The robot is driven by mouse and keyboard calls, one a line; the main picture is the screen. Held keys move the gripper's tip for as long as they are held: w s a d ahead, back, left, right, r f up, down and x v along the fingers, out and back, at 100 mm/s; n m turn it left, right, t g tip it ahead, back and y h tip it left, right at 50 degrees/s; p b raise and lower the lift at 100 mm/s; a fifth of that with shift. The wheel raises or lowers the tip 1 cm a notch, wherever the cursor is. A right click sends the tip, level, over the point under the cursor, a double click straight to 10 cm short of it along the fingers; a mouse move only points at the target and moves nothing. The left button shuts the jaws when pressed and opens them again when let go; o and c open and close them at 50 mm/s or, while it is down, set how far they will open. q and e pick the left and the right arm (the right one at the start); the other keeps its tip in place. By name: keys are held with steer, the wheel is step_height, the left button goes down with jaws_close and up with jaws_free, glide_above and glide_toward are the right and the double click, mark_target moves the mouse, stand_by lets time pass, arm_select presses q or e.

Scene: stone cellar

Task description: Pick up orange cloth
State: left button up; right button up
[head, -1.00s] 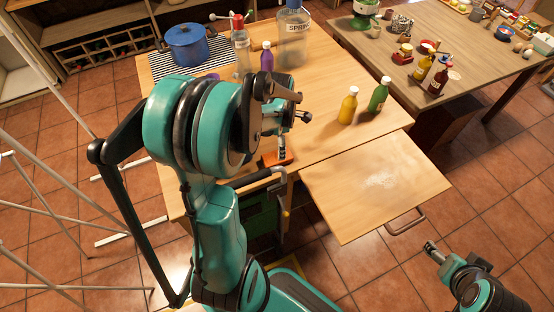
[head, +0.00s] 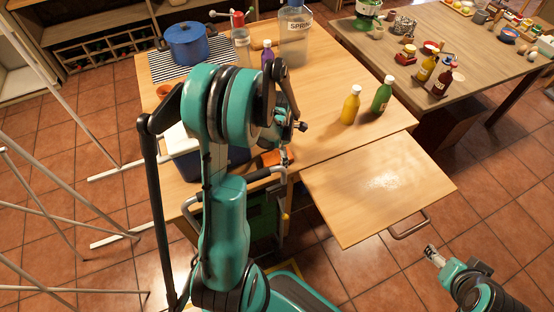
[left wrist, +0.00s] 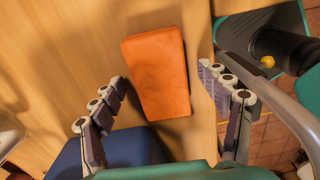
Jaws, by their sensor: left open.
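The orange cloth (head: 272,158) lies flat near the front edge of the wooden table, partly hidden by my left arm in the head view. In the left wrist view it is a folded rectangle (left wrist: 157,75) on the wood, between and beyond my fingers. My left gripper (left wrist: 163,80) is open, one finger to each side of the cloth, and nothing is held. In the head view my left gripper (head: 286,152) is small and partly covered by its arm. My right gripper (head: 432,251) is at the lower right, over the floor, away from the cloth; its jaws are too small to judge.
A blue box (head: 185,166) stands left of the cloth; its blue side (left wrist: 108,152) shows in the wrist view. Yellow (head: 350,106) and green (head: 381,96) bottles stand to the right. A blue pot (head: 186,42) is at the back. A pull-out board (head: 345,205) is bare of objects.

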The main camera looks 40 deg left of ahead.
mark_target(279, 156)
arm_select(q)
steer(key=shift+r, duration=0.1)
steer(key=c, duration=1)
step_height(279, 156, up, 10)
steer(key=p, duration=0.4)
steer(key=shift+o, duration=1.4)
steer(key=c, duration=0.4)
steer(key=shift+d, duration=0.1)
